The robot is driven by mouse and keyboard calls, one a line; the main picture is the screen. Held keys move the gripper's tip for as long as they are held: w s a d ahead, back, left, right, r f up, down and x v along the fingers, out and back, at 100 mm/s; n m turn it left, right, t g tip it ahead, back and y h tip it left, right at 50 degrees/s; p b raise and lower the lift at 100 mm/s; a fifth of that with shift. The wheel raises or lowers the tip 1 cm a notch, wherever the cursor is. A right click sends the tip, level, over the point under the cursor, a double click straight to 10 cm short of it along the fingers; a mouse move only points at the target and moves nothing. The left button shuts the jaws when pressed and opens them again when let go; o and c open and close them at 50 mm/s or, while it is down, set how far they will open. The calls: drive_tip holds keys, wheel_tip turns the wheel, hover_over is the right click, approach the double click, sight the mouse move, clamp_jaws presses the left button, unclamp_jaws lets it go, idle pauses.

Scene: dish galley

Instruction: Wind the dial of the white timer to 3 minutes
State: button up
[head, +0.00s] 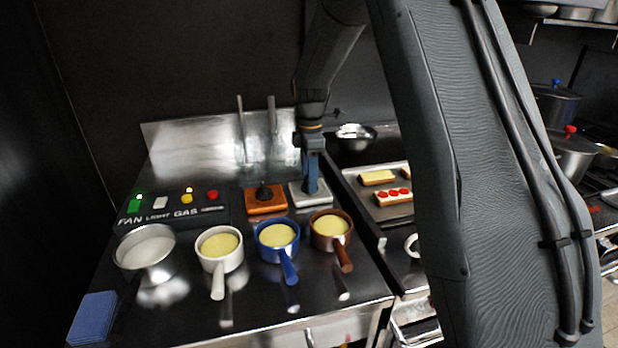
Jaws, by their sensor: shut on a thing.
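The white timer (299,201) is a pale square block on the steel counter, just right of an orange timer (265,207) with a black knob. My gripper (312,188) points straight down over the white timer, its blue fingers shut on the timer's dial. The fingers hide the dial, so its setting and any markings cannot be read.
White, blue and brown handled pots (330,246) stand in front of the timers, with a steel bowl (145,254) at left. A switch panel (172,208) lies left. A tray (398,208) with food is at right. My arm blocks much of the right side.

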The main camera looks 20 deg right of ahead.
drive_tip(key=shift+m, duration=0.3)
drive_tip(key=m, duration=0.4)
drive_tip(key=shift+m, duration=0.3)
drive_tip(key=shift+m+p, duration=0.35)
drive_tip(key=shift+m, duration=2.25)
drive_tip(key=o, duration=1)
drive_tip(key=shift+r+b, duration=1.1)
drive_tip(key=shift+r, duration=2.85)
